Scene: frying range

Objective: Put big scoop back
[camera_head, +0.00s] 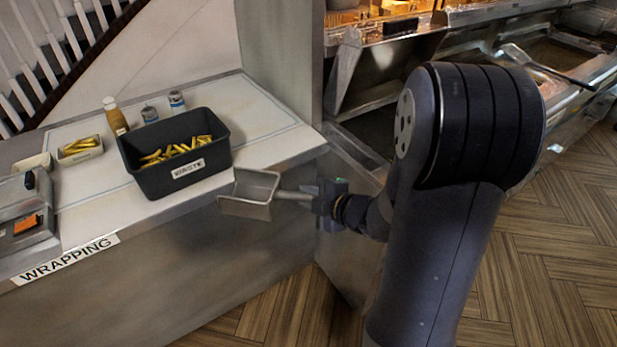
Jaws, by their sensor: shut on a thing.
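The big scoop (250,193) is a grey metal scoop with a squared pan and a short handle. My gripper (325,198) is shut on its handle at the right end.
A black bin labelled WASTE (174,184) holds yellow fries on the wrapping counter (262,150). Small fry boxes (80,149), a sauce bottle (115,117) and two small pots stand nearby. The frying range (385,65) is at the back right. Wooden floor (560,230) is clear at right.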

